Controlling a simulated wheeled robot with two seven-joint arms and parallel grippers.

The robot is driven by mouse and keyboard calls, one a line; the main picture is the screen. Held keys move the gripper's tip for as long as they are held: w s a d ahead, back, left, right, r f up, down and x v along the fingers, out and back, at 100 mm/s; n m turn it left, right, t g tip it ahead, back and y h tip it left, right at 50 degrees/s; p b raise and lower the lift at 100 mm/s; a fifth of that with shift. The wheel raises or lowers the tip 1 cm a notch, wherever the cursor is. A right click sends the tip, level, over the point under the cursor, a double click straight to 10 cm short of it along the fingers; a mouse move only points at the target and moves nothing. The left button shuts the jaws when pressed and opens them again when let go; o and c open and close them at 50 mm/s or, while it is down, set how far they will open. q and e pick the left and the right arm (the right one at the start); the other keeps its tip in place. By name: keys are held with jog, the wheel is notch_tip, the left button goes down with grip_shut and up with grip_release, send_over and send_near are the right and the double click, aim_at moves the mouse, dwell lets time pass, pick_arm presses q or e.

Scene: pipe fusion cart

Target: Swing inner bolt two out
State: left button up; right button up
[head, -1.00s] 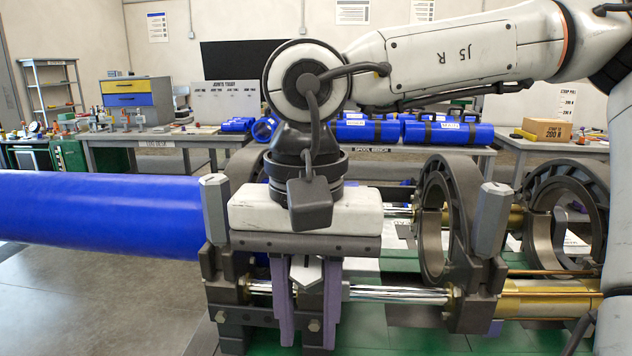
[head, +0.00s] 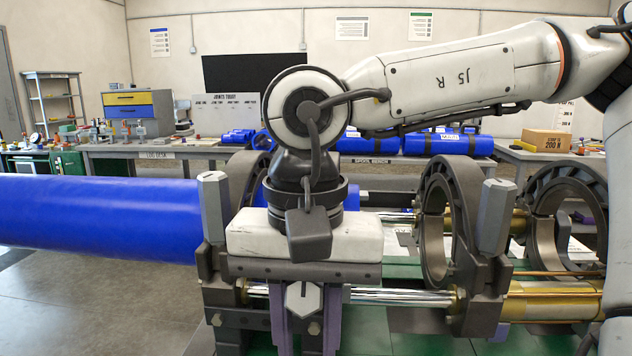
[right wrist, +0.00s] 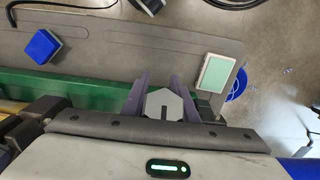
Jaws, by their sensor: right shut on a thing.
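A grey bolt with a hexagonal end (head: 302,299) stands at the front of the left clamp, its end facing me, so it leans out towards me. It also shows in the right wrist view (right wrist: 162,105). My right gripper (head: 305,325) reaches down over it, its purple fingers shut on either side of it; the fingers also show in the right wrist view (right wrist: 160,92). The bolt's lower part is hidden by the gripper. Other grey bolts stand upright at the left clamp (head: 213,210) and the right clamp (head: 494,215). My left gripper is not in view.
A blue pipe (head: 100,215) runs into the left clamp. Open ring clamps (head: 436,225) and steel rods (head: 400,297) lie to the right. In the right wrist view, a blue block (right wrist: 41,46) and a green-topped box (right wrist: 213,73) lie on a grey surface.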

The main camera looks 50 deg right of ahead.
jog(key=shift+d+f, duration=0.1)
jog(key=shift+f, duration=0.4)
notch_tip(320, 180, down, 2)
jog(key=shift+w+d+b, duration=0.15)
jog(key=shift+b, duration=0.75)
